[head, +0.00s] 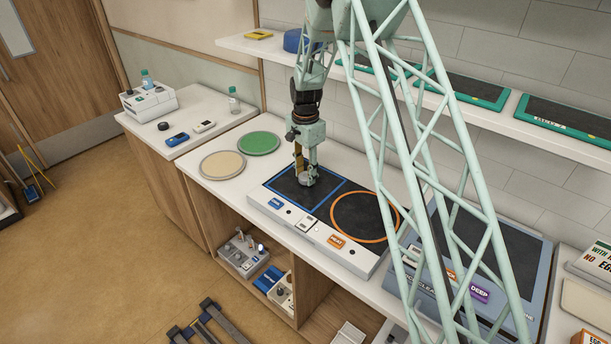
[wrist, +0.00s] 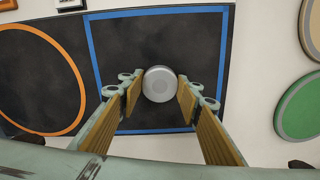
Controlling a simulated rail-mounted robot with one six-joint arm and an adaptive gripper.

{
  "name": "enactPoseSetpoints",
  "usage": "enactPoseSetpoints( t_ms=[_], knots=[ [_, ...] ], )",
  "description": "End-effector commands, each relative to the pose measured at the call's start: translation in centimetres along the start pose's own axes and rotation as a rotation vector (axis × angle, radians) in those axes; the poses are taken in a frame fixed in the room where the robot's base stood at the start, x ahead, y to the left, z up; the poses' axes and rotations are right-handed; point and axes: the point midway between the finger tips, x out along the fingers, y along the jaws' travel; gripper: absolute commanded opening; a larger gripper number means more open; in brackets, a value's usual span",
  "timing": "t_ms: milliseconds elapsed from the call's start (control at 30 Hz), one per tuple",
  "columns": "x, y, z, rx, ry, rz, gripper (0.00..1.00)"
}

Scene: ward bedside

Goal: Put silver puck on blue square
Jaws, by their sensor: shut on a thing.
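The silver puck (head: 306,179) is a small round grey disc, and it shows from above in the wrist view (wrist: 160,84). My gripper (head: 305,170) points down and is shut on the puck, with one yellow-padded finger on each side in the wrist view (wrist: 160,92). The blue square (head: 287,188) is a blue outline on a dark panel.
An orange ring (head: 340,237) lies on the same panel, beside the blue square. A green disc (head: 259,143) and a beige disc (head: 222,165) lie on the counter to the left. A shelf (head: 265,47) runs along the wall behind.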

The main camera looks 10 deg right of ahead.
Motion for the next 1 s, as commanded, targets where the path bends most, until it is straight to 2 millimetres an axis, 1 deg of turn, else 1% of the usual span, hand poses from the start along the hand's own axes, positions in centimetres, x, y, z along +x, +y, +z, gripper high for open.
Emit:
enactPoseSetpoints(
  t_ms=[133, 600, 633, 767, 1000],
  knots=[
    [0.66, 0.00, -0.06, 0.001, 0.000, -0.001, 0.17],
    [1.06, 0.00, -0.05, 0.001, 0.000, -0.001, 0.17],
    [1.10, 0.02, -0.04, 0.001, 0.000, 0.000, 0.33],
    [1.03, 0.02, -0.04, 0.001, 0.000, 0.000, 0.44],
    [1.02, 0.02, -0.04, 0.001, 0.000, 0.000, 0.46]
  ],
)
